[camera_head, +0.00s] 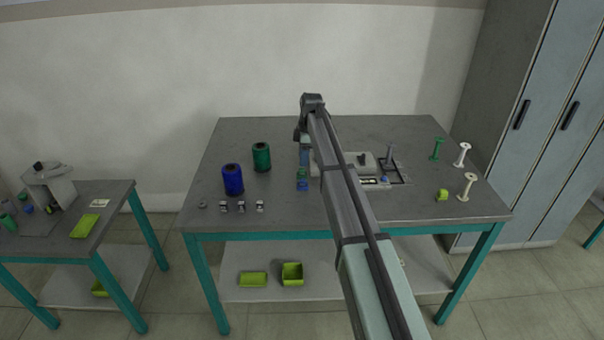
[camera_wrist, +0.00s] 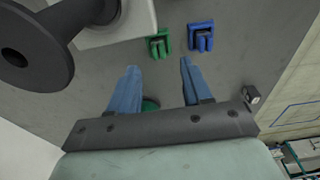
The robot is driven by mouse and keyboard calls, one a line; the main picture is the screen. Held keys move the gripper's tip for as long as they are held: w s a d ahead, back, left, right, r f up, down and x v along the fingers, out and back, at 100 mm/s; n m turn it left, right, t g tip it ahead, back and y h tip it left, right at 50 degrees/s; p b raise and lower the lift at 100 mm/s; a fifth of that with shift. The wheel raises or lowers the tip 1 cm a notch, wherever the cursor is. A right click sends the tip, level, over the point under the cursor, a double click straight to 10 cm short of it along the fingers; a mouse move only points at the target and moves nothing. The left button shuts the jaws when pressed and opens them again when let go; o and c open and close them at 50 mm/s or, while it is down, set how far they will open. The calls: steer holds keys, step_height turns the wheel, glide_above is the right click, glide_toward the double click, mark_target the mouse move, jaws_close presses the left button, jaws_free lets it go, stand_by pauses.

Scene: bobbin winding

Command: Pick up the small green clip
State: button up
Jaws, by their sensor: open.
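The small green clip (camera_head: 301,173) lies on the grey table, just behind a similar blue clip (camera_head: 302,186). In the wrist view the green clip (camera_wrist: 159,44) is at the top centre, with the blue clip (camera_wrist: 201,38) close to its right. My gripper (camera_head: 305,157) is open, its blue fingers apart and nothing held between them. In the wrist view, the gripper's fingertips (camera_wrist: 159,64) point toward the green clip, which lies just beyond them and nearer the left finger. In the head view my arm hides part of the table to the right.
A blue spool (camera_head: 233,179) and a green spool (camera_head: 261,157) stand to the left. A winding machine (camera_head: 360,163) is at the right, partly behind my arm. White bobbins (camera_head: 467,187), a green bobbin (camera_head: 437,149) and a lime block (camera_head: 442,195) are farther right.

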mark_target(302, 169)
steer(key=shift+w+a+f, duration=0.1)
steer(key=shift+f, duration=1.25)
steer(key=shift+a+f, duration=0.1)
steer(key=shift+f, duration=1.25)
steer(key=shift+c, duration=0.5)
jaws_close()
